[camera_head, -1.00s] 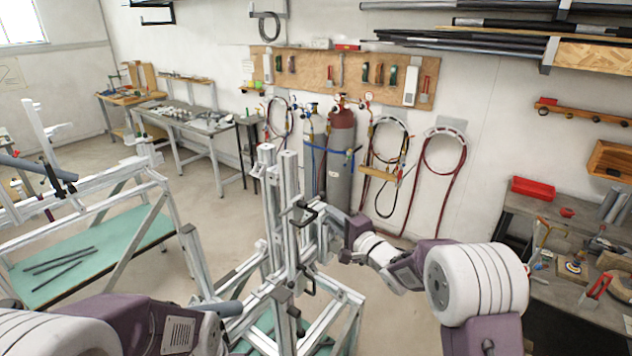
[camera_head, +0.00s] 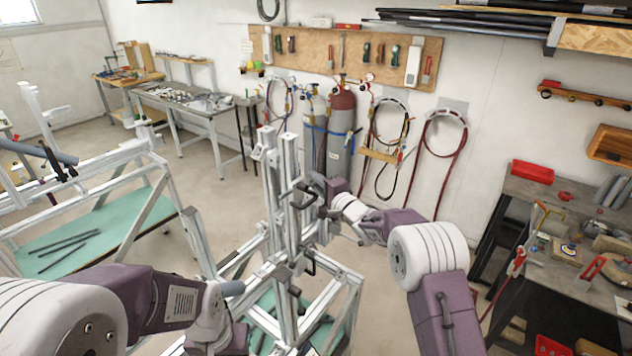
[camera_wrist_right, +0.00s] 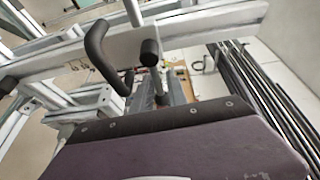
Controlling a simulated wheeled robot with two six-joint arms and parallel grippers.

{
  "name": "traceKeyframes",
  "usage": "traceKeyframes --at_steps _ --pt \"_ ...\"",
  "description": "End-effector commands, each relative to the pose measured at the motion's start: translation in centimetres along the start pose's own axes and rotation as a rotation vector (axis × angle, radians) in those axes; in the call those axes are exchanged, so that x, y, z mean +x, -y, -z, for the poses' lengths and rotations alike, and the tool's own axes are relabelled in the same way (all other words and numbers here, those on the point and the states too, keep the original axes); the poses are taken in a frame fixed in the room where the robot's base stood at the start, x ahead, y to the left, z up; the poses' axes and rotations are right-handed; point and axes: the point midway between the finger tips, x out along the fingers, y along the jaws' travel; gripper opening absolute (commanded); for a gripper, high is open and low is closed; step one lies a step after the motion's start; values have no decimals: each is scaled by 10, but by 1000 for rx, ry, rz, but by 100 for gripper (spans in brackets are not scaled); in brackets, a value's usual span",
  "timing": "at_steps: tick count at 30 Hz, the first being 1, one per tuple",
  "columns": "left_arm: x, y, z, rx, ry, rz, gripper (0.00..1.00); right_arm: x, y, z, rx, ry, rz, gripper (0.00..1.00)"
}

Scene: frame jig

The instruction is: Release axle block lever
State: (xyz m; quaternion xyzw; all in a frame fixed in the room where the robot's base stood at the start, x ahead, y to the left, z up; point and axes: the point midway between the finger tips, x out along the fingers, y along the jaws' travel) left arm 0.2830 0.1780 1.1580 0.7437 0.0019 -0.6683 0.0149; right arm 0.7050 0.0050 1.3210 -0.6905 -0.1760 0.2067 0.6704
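The jig (camera_head: 287,190) stands in the middle of the head view, a frame of pale metal profiles with upright posts. A black bent lever (camera_head: 303,196) sits on the posts, with another black handle (camera_head: 308,262) lower down. I cannot tell which one is the axle block lever. My right gripper (camera_head: 321,186) is close beside the upper lever; its fingers are hard to make out. In the right wrist view a black curved handle (camera_wrist_right: 98,48) stands on a metal beam beyond my purple gripper body, apart from it. My left arm comes in at lower left, its gripper out of sight.
A frame cart with a green shelf (camera_head: 95,235) stands at left. Gas cylinders (camera_head: 340,145) and hoses are by the back wall. A cluttered workbench (camera_head: 545,255) stands at right. Open floor lies between the jig and the wall.

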Motion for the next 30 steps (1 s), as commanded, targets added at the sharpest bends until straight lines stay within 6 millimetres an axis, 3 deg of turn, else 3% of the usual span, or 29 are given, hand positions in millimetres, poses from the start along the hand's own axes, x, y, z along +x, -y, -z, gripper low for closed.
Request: traceKeyframes --at_steps 5,7,8,30 --pt "0 0 0 0 0 0 36 0 0 0 0 0 -1 19" --pt "0 0 0 0 0 0 36 0 0 0 0 0 0 2" --pt "0 0 0 0 0 0 36 0 0 0 0 0 -1 0" --pt "0 0 0 0 0 0 36 0 -1 0 0 1 -3 0"
